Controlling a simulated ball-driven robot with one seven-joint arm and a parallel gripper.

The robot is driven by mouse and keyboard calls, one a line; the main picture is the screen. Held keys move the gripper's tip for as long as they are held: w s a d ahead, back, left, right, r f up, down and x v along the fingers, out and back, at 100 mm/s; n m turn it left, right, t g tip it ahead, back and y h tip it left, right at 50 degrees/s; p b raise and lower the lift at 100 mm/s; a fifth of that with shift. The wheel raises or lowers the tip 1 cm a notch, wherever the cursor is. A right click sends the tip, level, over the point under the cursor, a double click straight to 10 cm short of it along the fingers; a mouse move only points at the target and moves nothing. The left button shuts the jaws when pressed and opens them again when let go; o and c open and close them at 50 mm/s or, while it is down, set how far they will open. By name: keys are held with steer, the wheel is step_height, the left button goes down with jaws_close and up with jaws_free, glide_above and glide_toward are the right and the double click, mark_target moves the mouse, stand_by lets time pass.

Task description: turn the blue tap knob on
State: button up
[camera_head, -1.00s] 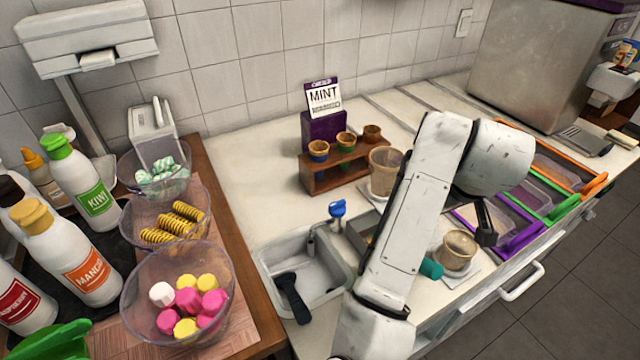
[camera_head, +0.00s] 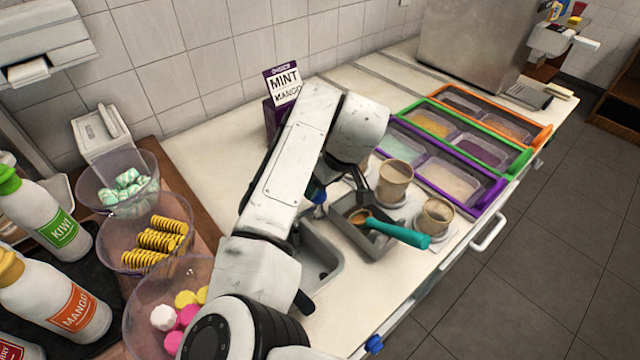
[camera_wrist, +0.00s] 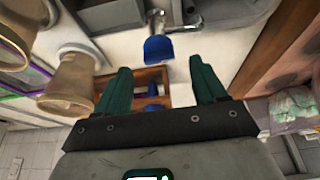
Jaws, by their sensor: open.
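The blue tap knob (camera_head: 319,197) stands on the tap over the small sink (camera_head: 327,263), partly hidden behind my arm in the head view. In the wrist view, the knob (camera_wrist: 158,48) shows clearly on the metal tap (camera_wrist: 180,20). My gripper (camera_wrist: 158,68) is open and empty, with two dark green fingers. The knob appears just beyond the fingertips, roughly centred across the gap. I cannot tell the remaining distance. My arm hides most of the gripper in the head view.
A metal tray (camera_head: 353,235) with a teal-handled scoop (camera_head: 400,234) lies right of the sink. Cups (camera_head: 394,182) stand beyond it. Purple, green and orange topping trays (camera_head: 480,205) sit at the right. A wooden cup stand (camera_wrist: 152,78) lies behind the fingers.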

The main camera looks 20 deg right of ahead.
mark_target(321, 196)
steer(key=shift+x, duration=1.55)
steer(key=shift+d, duration=0.1)
steer(key=c, duration=1.1)
